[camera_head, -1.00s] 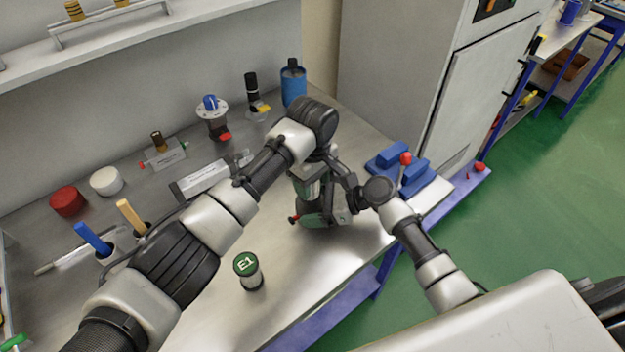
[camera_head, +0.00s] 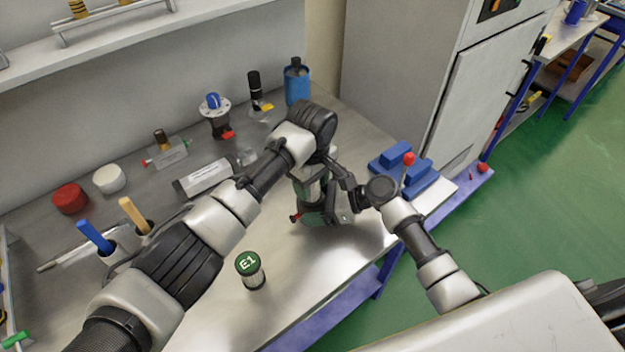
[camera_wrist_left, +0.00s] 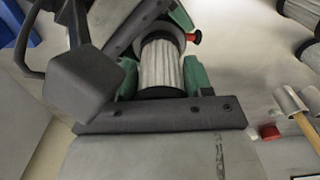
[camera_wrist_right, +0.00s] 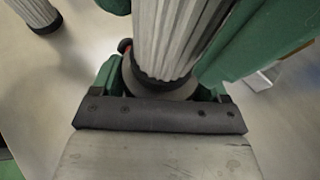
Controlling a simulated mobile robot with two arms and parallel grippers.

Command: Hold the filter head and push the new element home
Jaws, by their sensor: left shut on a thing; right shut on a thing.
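The pale pleated new element (camera_wrist_left: 162,65) runs to a dark ring in the left wrist view. In the right wrist view the pleated element (camera_wrist_right: 178,35) rises above a dark collar. My left gripper (camera_wrist_left: 160,85) reaches down from above and appears shut on the element. My right gripper (camera_wrist_right: 158,85) comes in low from the right and appears shut on the head. The arms hide much of the joint; how deep the element sits cannot be told.
Another pleated element marked E1 (camera_head: 250,270) stands near the front edge. Blue blocks (camera_head: 405,170) lie right of the grippers. A blue bottle (camera_head: 297,82), a valve (camera_head: 214,115) and red and white caps stand behind. The bench front between E1 and the grippers is clear.

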